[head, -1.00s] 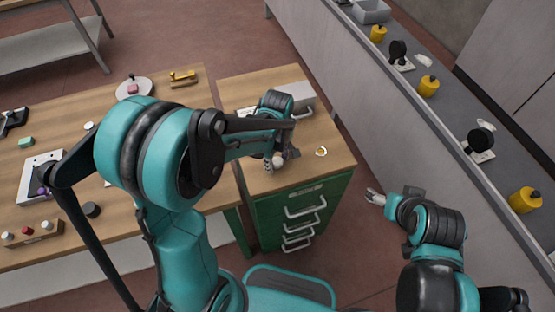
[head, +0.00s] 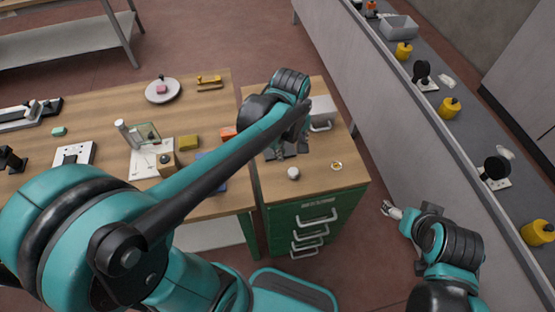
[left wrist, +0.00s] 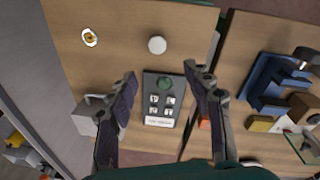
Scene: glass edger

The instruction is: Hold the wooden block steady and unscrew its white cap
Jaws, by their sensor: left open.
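A small wooden block (head: 166,168) with a dark round top stands on the left table beside a pale plate; I see no white cap on it. A white round cap-like piece (head: 293,173) sits alone on the green cabinet's wooden top; it also shows in the left wrist view (left wrist: 157,45). My left gripper (left wrist: 161,75) is open and empty. Its spread fingers are above a dark panel with a green button, with the white piece beyond the fingertips. In the head view my forearm partly covers the left gripper. My right gripper (head: 389,208) hangs right of the cabinet, too small to read.
The dark panel (left wrist: 162,118) lies on the cabinet top near a yellow ring (head: 337,165) and a grey box (head: 321,108). Yellow (head: 189,142) and orange (head: 228,133) blocks stand on the left table. A gap separates table and cabinet. The cabinet's front right top is mostly clear.

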